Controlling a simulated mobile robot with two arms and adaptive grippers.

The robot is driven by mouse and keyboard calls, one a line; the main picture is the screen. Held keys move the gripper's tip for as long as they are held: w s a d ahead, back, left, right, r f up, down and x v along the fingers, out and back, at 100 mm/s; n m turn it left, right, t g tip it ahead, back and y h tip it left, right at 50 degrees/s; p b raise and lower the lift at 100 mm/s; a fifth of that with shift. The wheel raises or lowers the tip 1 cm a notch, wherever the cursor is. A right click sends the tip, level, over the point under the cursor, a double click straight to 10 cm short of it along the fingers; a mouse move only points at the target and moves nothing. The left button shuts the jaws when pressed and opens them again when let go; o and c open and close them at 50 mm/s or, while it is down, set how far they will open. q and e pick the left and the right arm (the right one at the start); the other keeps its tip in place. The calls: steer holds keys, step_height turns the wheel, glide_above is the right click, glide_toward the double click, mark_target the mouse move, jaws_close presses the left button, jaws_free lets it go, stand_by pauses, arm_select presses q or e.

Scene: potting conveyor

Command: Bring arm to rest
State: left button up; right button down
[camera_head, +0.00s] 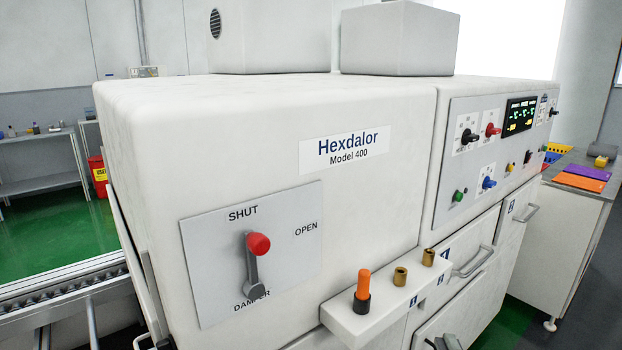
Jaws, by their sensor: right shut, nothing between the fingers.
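A small dark part of my right gripper (446,343) shows at the bottom edge, in front of the machine's lower doors. Most of it is cut off by the frame. It is shut with nothing in it, and stands apart from the damper lever and the shelf. My left gripper is not in view. The large white Hexdalor Model 400 machine (240,120) fills the middle. Its damper lever with a red knob (258,244) points up, towards the SHUT label.
A white shelf (345,322) juts from the machine, with an orange peg (363,284) in a black collar and two brass sockets (400,276). A control panel (490,150) and door handles (474,262) are on the right. A side table (570,210) holds coloured trays. A conveyor (60,290) runs at left.

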steer(key=s+f+m+g, duration=0.85)
steer(key=s+f, duration=0.25)
steer(key=f, duration=0.4)
steer(key=s+a+f+m+g+y, duration=0.1)
steer(key=s+a+f+m+g, duration=0.15)
steer(key=s, duration=0.35)
steer(key=s+a+f+m+g, duration=0.1)
steer(key=s+f+m+g, duration=0.1)
steer(key=s+f+m, duration=0.3)
steer(key=s+f+n+g+p, duration=0.1)
steer(key=s+f, duration=0.1)
steer(key=f, duration=1)
steer(key=s+f+n+g+p, duration=0.1)
steer(key=s+f, duration=0.1)
steer(key=f, duration=1.1)
arm_select(q)
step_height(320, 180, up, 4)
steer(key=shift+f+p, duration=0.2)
steer(key=shift+p, duration=0.6)
arm_select(e)
steer(key=s+d+f+g, duration=0.1)
steer(key=s+d+f, duration=0.1)
steer(key=s+f, duration=1)
steer(key=s, duration=0.4)
steer(key=shift+d+f+n, duration=0.25)
steer(key=shift+f+n, duration=0.05)
steer(key=shift+f, duration=0.1)
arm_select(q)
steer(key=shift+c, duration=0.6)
